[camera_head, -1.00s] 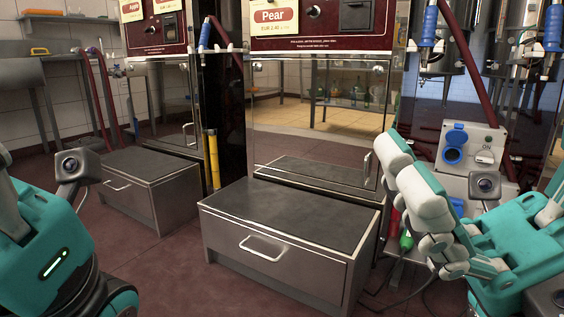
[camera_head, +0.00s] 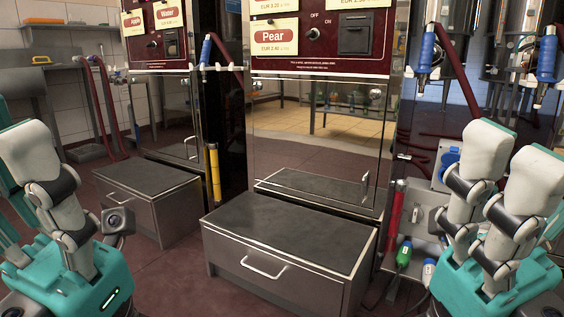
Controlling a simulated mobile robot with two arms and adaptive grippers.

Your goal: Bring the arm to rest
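My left gripper (camera_head: 32,150) is at the left edge of the head view, a teal body with a pale, grey-jointed finger stretched upward. Part of it is cut off by the frame. My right gripper (camera_head: 508,165) is at the right edge, with two pale fingers stretched upward and a gap between them. Both look open, and I see nothing held in either. Both are apart from the pump cabinets, in front of them. The Pear pump (camera_head: 320,120) stands in the middle, with its label and switch panel on top.
A dark-topped metal step box with a drawer (camera_head: 290,240) stands before the Pear pump. A similar box (camera_head: 150,190) is at the left, before the Water pump (camera_head: 165,80). Blue nozzles (camera_head: 546,55) hang at the right. A red-brown floor strip (camera_head: 180,270) is clear between the boxes.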

